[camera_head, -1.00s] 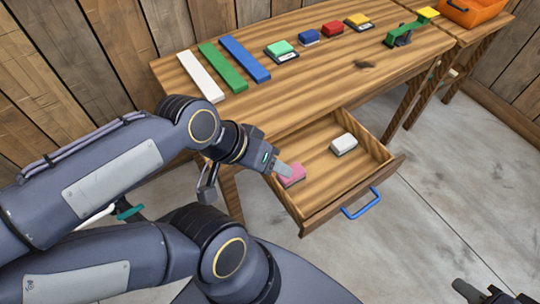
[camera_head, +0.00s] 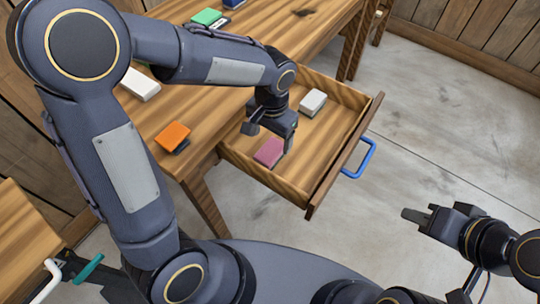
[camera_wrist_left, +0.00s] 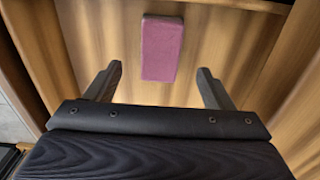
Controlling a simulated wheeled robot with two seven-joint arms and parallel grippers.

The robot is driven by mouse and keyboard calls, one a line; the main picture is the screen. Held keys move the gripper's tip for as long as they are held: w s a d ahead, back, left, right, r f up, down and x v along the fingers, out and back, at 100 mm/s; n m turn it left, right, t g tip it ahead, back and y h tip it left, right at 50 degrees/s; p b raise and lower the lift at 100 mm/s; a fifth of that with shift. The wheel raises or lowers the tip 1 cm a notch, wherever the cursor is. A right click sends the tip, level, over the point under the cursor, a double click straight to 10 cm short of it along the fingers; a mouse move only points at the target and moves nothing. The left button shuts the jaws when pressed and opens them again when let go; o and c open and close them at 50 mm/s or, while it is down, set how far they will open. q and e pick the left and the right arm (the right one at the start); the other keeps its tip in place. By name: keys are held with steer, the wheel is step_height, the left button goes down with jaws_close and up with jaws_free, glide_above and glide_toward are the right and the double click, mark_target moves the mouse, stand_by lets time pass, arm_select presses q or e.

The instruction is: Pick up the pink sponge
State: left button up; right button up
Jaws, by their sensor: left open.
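My left gripper (camera_head: 272,133) is over the drawer, just beside the sponge in the head view. Its two fingers in the left wrist view (camera_wrist_left: 160,80) are apart with nothing between them. My right gripper (camera_head: 420,215) is at the lower right, over the floor, clear of the drawer; its jaw opening is not clear.
A white block (camera_head: 312,101) lies farther back in the same drawer. The drawer has a blue handle (camera_head: 358,158) on its front. An orange block (camera_head: 173,136) and a white bar (camera_head: 141,84) are on the table above. Drawer walls surround the sponge.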

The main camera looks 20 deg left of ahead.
mark_target(270, 150)
arm_select(q)
step_height(270, 150, down, 6)
steer(key=shift+s+a+b, duration=0.1)
steer(key=shift+s+b, duration=0.05)
steer(key=shift+b, duration=0.5)
steer(key=c, duration=1)
steer(key=shift+c, duration=0.2)
steer(key=shift+r, duration=0.1)
steer(key=shift+r, duration=0.6)
step_height(270, 150, up, 2)
steer(key=shift+r+p, duration=0.25)
steer(key=shift+p, duration=0.3)
steer(key=s+d+r+p, duration=0.1)
steer(key=s+d+r, duration=0.7)
steer(key=d, duration=0.3)
steer(key=shift+s+r+p, duration=0.3)
steer(key=shift+r+p, duration=0.1)
steer(key=shift+r, duration=0.2)
